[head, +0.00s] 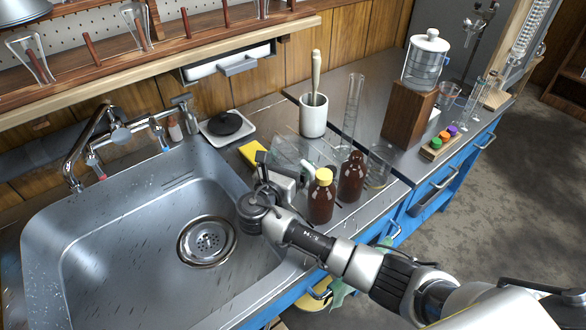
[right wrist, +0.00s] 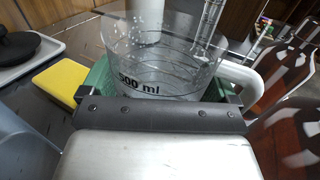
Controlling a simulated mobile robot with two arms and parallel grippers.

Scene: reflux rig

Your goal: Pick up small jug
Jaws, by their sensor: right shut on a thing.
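The small jug (head: 291,150) is a clear beaker-like vessel on the steel counter, right of the sink. In the right wrist view the jug (right wrist: 165,50) fills the middle, with a black "500 ml" mark and a pale handle (right wrist: 243,78) on its right. My right gripper (head: 284,165) is shut on the jug, with green finger pads on either side of its body. The gripper and wrist hide part of the jug in the head view. I cannot tell whether its base touches the counter. My left gripper is not in view.
Two brown bottles (head: 321,198) stand close right of the gripper. A yellow sponge (head: 252,153) lies to its left. A white mortar with pestle (head: 313,116) and a tall glass cylinder (head: 353,105) stand behind. The sink (head: 120,250) is open at left.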

